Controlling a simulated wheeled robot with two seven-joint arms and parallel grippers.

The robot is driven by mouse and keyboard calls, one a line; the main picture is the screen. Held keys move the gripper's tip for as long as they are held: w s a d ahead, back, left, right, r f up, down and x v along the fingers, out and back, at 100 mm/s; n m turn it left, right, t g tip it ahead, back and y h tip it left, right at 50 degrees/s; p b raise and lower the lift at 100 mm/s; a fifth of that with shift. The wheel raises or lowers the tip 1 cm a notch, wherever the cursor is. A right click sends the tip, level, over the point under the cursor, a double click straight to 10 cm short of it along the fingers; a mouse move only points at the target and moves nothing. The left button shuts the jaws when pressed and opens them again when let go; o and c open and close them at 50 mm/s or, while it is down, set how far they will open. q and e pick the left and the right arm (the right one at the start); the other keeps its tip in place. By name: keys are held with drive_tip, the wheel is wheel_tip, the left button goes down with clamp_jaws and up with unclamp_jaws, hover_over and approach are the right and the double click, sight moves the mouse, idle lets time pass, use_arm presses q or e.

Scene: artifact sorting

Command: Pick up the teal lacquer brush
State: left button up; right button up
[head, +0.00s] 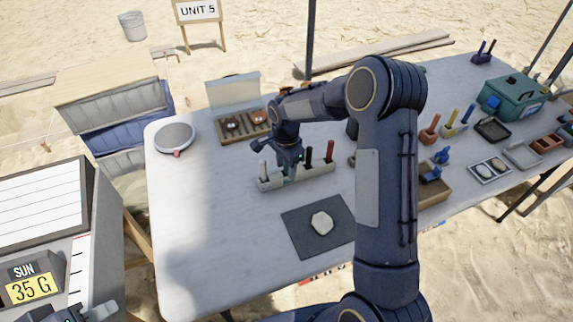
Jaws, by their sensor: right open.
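The white brush rack (318,181) stands on the table with several upright brushes in its slots. A bit of teal (286,172), which looks like the teal lacquer brush, shows in the rack just below my right gripper (289,163). The gripper hides most of this brush. My right gripper is open and points down over the rack. I cannot tell whether its fingers are around the brush or only above it. A dark brush (308,158) and a red brush (329,152) stand to the right of it. My left gripper is not clearly in view.
A dark mat (293,236) with a pale stone (321,222) lies in front of the rack. An open box (233,135) and a round white dish (175,137) stand behind. A teal case (517,98) and several trays fill the right side. The table's left front is clear.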

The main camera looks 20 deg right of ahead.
clamp_jaws()
